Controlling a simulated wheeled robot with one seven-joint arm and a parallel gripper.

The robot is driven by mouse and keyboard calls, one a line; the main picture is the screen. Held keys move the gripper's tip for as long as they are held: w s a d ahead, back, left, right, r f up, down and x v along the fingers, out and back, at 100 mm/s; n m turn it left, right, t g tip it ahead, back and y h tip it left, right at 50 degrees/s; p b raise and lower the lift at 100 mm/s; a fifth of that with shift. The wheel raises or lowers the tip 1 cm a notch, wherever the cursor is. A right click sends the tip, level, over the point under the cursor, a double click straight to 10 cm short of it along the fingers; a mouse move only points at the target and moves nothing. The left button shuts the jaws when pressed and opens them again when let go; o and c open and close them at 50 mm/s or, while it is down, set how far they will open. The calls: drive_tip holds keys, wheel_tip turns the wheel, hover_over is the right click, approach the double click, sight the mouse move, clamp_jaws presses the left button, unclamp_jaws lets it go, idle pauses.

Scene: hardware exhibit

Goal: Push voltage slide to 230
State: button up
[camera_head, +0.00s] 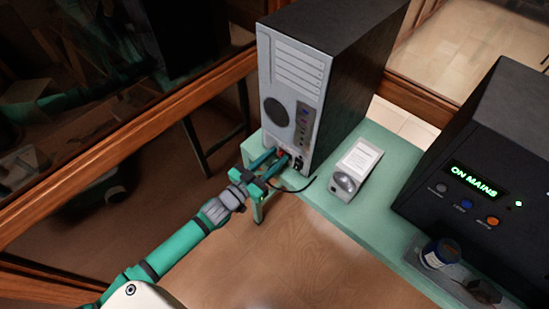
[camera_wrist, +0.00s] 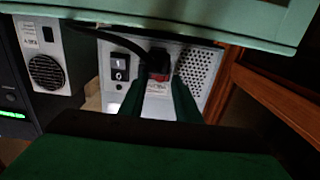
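The grey computer tower (camera_head: 292,98) stands upright on the green bench, its rear panel facing my arm. In the wrist view, its power supply panel (camera_wrist: 116,98) shows a black rocker switch (camera_wrist: 120,67) and a black plug (camera_wrist: 158,58) with a cable. A small red part (camera_wrist: 161,78), apparently the voltage slide, shows right beside the plug, between my finger ends; its setting is too small to read. My gripper (camera_head: 269,162) reaches the lower rear of the tower. In the wrist view its two fingers (camera_wrist: 162,88) are apart with nothing held between them. Contact with the slide cannot be told.
On the green bench (camera_head: 333,208), a small grey box (camera_head: 345,184) with a paper label sits right of the tower. A wooden rail (camera_head: 130,145) runs at the left.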

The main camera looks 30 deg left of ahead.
drive_tip(key=shift+c, duration=0.6)
clamp_jaws()
drive_tip(key=shift+s+d, duration=0.2)
drive_tip(key=shift+d, duration=1.05)
drive_tip(key=shift+o, duration=0.6)
unclamp_jaws()
drive_tip(key=shift+s+a, duration=0.1)
drive_tip(key=shift+s, duration=0.15)
drive_tip(key=s+a, duration=0.1)
drive_tip(key=s, duration=0.9)
drive_tip(key=shift+a, duration=0.3)
drive_tip(key=shift+s, duration=0.15)
